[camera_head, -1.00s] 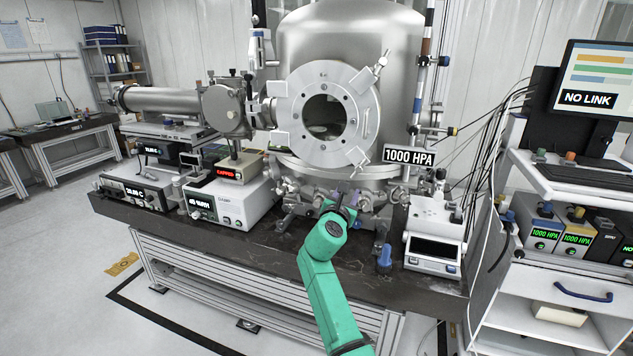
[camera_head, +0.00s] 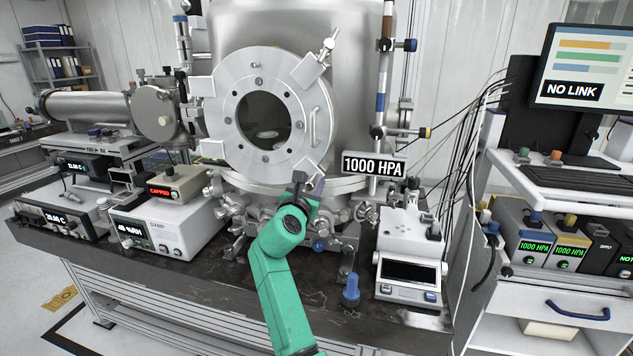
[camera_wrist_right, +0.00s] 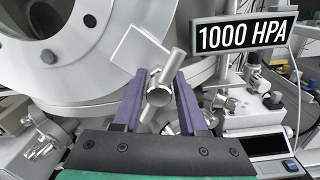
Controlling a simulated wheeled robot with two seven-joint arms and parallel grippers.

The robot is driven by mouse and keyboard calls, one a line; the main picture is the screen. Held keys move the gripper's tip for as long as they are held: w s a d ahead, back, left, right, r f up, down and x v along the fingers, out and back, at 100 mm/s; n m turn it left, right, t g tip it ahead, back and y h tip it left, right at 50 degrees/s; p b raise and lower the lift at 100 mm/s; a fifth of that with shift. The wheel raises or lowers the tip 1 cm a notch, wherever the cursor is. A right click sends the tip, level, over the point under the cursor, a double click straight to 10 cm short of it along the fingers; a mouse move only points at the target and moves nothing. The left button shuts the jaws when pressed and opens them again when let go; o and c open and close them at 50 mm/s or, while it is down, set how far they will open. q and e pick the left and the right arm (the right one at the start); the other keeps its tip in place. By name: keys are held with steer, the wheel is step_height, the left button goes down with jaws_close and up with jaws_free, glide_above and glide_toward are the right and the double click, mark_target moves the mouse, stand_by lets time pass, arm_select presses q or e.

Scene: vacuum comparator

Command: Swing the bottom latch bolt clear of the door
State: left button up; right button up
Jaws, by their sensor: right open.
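The round chamber door (camera_head: 232,105) is a thick silver flange with a dark window, and it lies against the chamber (camera_head: 345,90). The bottom latch bolt (camera_wrist_right: 160,92) is a silver rod with a round knob and crossbar, at the door's lower right edge beside a flat plate (camera_wrist_right: 138,55). In the head view, the bolt is mostly hidden behind my right gripper (camera_head: 309,187). In the right wrist view, the purple fingers of that gripper (camera_wrist_right: 160,106) are open, one on each side of the bolt. I cannot tell whether they touch it. My left gripper is out of view.
The upper latch (camera_head: 316,62) is at the door's upper right. A 1000 HPA sign (camera_head: 373,165) stands close to the right. Below are pipe fittings, a blue knob (camera_head: 351,292) and a white instrument (camera_head: 411,270). Boxed meters (camera_head: 160,225) stand at left.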

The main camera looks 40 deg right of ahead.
steer(key=shift+s+a+r, duration=0.25)
steer(key=shift+a+r, duration=0.05)
steer(key=shift+a, duration=0.05)
steer(key=shift+s+a+r, duration=0.1)
steer(key=shift+a, duration=0.1)
steer(key=c, duration=0.4)
jaws_close()
stand_by(0.5)
